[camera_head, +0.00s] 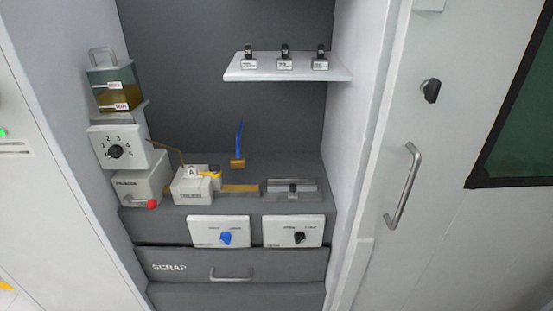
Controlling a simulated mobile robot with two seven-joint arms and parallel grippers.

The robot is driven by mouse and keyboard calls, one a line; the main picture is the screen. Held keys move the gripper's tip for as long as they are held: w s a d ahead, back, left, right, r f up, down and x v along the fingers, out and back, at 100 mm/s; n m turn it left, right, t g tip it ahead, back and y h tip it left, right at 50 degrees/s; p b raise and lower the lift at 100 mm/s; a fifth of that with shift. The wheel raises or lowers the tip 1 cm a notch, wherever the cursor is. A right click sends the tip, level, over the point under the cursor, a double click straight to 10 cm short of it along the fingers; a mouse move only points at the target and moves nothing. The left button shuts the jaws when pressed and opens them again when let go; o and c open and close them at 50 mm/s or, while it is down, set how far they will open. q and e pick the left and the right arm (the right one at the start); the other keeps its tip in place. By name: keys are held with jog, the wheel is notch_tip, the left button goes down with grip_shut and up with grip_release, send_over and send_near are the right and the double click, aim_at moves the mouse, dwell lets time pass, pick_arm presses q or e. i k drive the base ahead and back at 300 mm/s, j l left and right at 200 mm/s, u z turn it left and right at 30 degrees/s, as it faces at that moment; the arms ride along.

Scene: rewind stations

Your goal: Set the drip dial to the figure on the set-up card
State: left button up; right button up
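The dial (115,151) is a black knob on a white box front with figures around it, under a clear oil container at the left of the alcove. Figures 1 to 5 can be made out around it, some faintly. The knob is too small to tell which figure it points at. No set-up card with a readable figure can be made out. Neither of my grippers shows in the head view.
A grey box with a red knob (152,203) sits below the dial. A white block marked A (186,188), a clamp (290,189) and a blue brush-like tool (239,145) stand on the bench. Two knob panels (208,236) hang above the SCRAP drawer (190,265). A shelf (236,74) holds three small blocks.

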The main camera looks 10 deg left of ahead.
aim_at(115, 151)
jog(key=u, duration=1.45)
